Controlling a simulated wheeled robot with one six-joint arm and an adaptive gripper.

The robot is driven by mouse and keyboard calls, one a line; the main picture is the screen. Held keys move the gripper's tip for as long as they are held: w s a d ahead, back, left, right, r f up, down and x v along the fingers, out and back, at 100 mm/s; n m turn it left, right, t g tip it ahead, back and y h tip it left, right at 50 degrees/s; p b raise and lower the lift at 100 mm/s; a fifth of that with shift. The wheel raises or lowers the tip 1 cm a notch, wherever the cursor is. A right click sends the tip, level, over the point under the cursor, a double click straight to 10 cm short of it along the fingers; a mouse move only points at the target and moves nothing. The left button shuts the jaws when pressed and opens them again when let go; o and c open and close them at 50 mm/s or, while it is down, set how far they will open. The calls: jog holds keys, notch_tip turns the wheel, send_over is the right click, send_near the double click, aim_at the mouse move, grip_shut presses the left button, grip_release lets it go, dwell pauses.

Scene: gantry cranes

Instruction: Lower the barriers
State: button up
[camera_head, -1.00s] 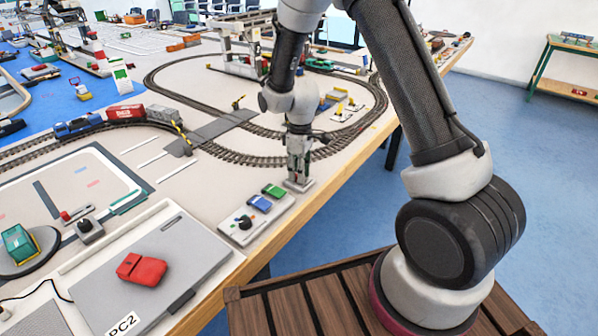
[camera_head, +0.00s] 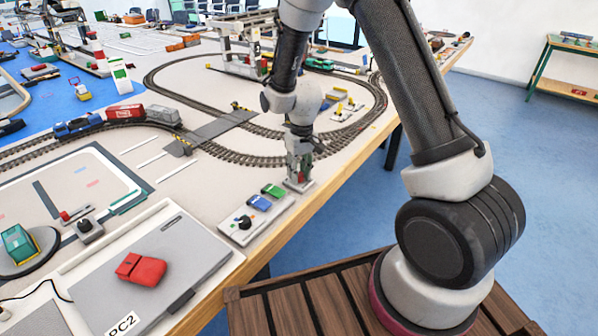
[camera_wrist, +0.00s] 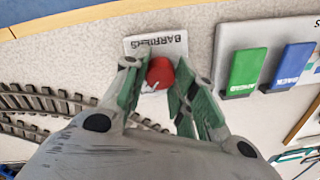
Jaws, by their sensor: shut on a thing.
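A red knob (camera_wrist: 160,72) stands on a small pale plate (camera_wrist: 141,46) marked BARRIERS, seen upside down in the wrist view. My gripper (camera_wrist: 161,84) is closed around the knob, with one green-grey finger on each side. In the head view my gripper (camera_head: 299,170) points down at the plate near the table's front edge; the fingers mostly hide the knob there. The grey level crossing (camera_head: 222,124) spans the track behind. A small yellow-and-black piece (camera_head: 237,105) stands at its far end. The barrier arms are too small to read clearly.
A control panel with a green switch (camera_wrist: 247,69), a blue switch (camera_wrist: 291,67) and a black dial (camera_head: 244,222) is beside the plate. A train with a red wagon (camera_head: 126,112) stands left of the crossing. A laptop (camera_head: 180,258) carries a red object (camera_head: 141,269).

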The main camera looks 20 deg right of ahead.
aim_at(301, 174)
dwell(0.5)
jog(key=o, duration=1)
jog(key=shift+o, duration=0.2)
jog(key=shift+r, duration=0.1)
notch_tip(301, 174, up, 12)
jog(key=shift+d, duration=0.4)
